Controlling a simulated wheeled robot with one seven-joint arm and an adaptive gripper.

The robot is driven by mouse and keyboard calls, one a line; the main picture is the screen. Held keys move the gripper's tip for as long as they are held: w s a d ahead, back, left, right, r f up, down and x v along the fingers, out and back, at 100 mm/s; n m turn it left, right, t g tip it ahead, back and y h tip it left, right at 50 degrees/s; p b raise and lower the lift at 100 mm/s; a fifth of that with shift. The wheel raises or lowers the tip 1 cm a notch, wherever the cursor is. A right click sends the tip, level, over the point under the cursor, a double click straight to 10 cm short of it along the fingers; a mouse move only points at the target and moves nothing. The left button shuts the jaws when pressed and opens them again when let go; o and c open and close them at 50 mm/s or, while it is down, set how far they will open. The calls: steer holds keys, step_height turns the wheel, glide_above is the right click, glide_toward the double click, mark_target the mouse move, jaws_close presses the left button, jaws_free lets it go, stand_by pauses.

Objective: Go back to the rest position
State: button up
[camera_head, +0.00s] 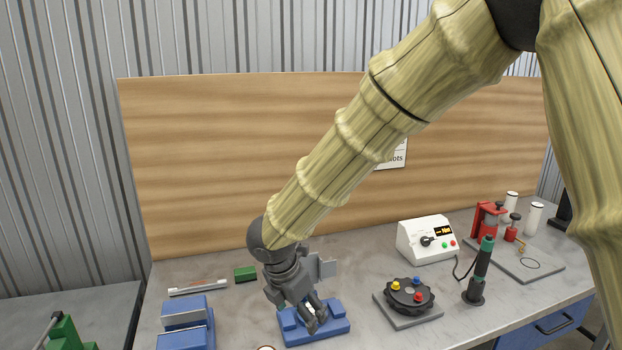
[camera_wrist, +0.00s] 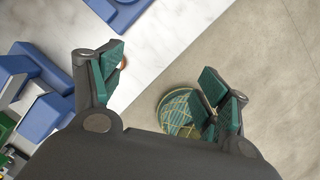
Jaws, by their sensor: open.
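My gripper (camera_head: 316,322) is at the front of the grey workbench (camera_head: 350,268), pointing down. In the head view it overlaps a blue fixture (camera_head: 335,328); I cannot tell whether they touch. The wrist view shows my gripper (camera_wrist: 165,82) with its two green-padded fingers spread wide apart. Nothing is held between them. The bench's front edge and the floor show beyond the fingers in the wrist view.
A blue vise-like block (camera_head: 186,322) is left of my gripper. A black dial (camera_head: 410,294) with coloured knobs, a dark upright tool (camera_head: 480,272) and a white control box (camera_head: 427,240) stand to the right. A wooden board (camera_head: 220,165) rises behind. A round green patterned thing (camera_wrist: 178,112) lies low.

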steer(key=s+d+f+m+g+y+b, duration=0.1)
steer(key=s+d+f+m+y+b, duration=0.15)
steer(key=s+f+m, duration=0.65)
steer(key=s+d+f+m+g+y+b, duration=0.1)
steer(key=s+d+f+g, duration=0.15)
steer(key=f, duration=1.15)
steer(key=s+d+f+m+g+y+b, duration=0.15)
steer(key=s+d+f+m, duration=0.35)
steer(key=f, duration=0.7)
steer(key=s+d+f+m+t+h+b, duration=0.2)
steer(key=s+d+f+m+b, duration=0.2)
steer(key=s+d+f+m, duration=0.9)
steer(key=s+d+f, duration=0.2)
steer(key=s, duration=0.2)
steer(key=shift+s+d+f+h, duration=0.15)
steer(key=shift+s+f+h, duration=0.05)
steer(key=shift+s+h, duration=0.15)
